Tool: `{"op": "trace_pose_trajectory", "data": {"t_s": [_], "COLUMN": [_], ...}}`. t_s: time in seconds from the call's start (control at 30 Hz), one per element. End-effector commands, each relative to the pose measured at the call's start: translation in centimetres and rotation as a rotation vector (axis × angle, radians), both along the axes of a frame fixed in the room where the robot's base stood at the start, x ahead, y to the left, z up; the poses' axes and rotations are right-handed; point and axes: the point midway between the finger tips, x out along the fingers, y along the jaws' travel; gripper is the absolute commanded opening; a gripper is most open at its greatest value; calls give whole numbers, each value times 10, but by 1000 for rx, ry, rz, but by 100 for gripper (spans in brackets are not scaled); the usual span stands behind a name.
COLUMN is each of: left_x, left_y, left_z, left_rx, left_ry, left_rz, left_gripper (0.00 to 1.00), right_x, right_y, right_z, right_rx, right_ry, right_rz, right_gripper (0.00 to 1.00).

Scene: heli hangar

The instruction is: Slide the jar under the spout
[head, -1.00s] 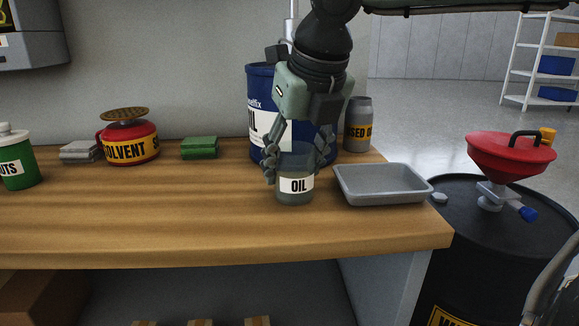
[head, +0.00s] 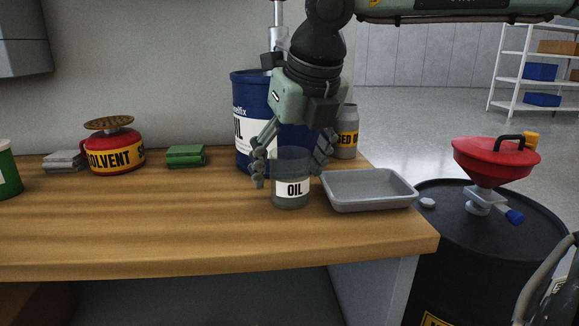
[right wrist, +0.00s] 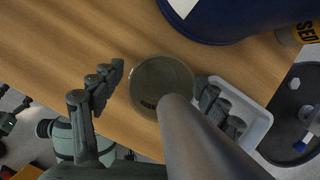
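The jar (head: 291,190), clear grey with a white OIL label, stands upright on the wooden bench. In the right wrist view the jar (right wrist: 150,88) shows its round top, partly covered by a grey tapered shape I cannot identify. My right gripper (head: 289,172) is open around the jar, one finger on each side; a gap shows on the left, and the right finger (right wrist: 215,100) is close to it. The blue oil drum (head: 250,85) stands behind, with a metal pump stem (head: 278,15) on top. The spout cannot be made out behind my gripper. My left gripper is out of view.
A grey tray (head: 370,190) lies just right of the jar. A grey bottle (head: 346,140) stands behind it. A red solvent can (head: 113,158) and green cloths (head: 186,156) are at left. A black barrel (head: 470,245) with a red funnel (head: 495,158) stands off the bench's right end. The front left is clear.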

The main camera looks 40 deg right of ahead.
Motion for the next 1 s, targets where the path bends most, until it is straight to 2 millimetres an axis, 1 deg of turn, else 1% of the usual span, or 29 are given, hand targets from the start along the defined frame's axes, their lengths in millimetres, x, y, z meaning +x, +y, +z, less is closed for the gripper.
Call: {"op": "trace_pose_trajectory", "data": {"t_s": [0.23,0.37,0.47,0.7,0.83,1.0], "left_x": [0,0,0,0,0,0], "left_y": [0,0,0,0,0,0], "left_z": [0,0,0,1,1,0], "left_rx": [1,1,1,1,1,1], "left_ry": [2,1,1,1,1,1], "left_rz": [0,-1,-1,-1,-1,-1], "left_gripper": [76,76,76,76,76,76], "right_x": [0,-2,-6,-20,-26,-30], "right_y": [0,0,1,4,5,6], "right_z": [0,6,18,57,69,75], "right_rx": [0,-1,-1,-1,-2,0], "right_ry": [0,-2,-7,-15,-9,-4], "right_rz": [0,-1,-2,-3,-3,-2], "right_gripper": [76,76,76,76,76,76]}}
